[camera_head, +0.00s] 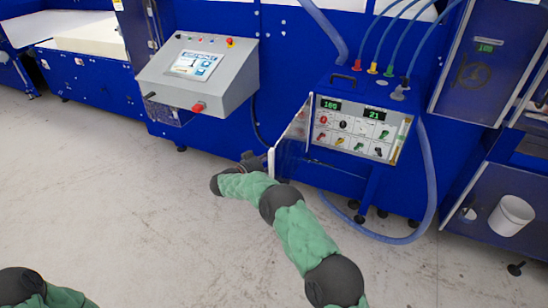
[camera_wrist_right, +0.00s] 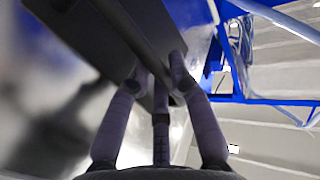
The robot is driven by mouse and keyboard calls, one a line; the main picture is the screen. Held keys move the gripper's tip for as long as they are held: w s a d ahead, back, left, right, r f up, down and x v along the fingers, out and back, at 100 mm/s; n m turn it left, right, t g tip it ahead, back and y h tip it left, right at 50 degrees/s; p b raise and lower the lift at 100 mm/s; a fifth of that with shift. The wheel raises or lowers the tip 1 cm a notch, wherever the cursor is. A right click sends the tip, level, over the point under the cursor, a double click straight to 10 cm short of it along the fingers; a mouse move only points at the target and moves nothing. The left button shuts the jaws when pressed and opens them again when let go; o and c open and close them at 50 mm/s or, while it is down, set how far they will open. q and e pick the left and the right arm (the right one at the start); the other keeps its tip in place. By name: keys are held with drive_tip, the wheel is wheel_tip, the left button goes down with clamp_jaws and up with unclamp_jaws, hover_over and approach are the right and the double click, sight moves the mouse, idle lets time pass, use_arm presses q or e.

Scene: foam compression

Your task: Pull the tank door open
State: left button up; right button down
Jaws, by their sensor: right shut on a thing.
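The tank door (camera_head: 297,130) stands out from the left side of the blue tank unit (camera_head: 350,85) and is seen nearly edge-on in the head view. My right gripper (camera_head: 258,161) is at the door's outer edge, low on its left side. In the right wrist view, the fingers of my right gripper (camera_wrist_right: 160,85) close on a dark bar-like part (camera_wrist_right: 100,45), apparently the door's handle. The exact contact is partly hidden by the fingers. Only a piece of my left arm shows at the bottom left; its gripper is out of frame.
A grey control console (camera_head: 197,75) with a screen juts out at the left of the door. A hose (camera_head: 430,185) loops to the floor at the right. A white bucket (camera_head: 511,215) stands on a shelf at far right. The floor (camera_head: 150,200) in front is clear.

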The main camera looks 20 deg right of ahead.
drive_tip(key=c, duration=1.1)
unclamp_jaws()
drive_tip(key=v, duration=1.2)
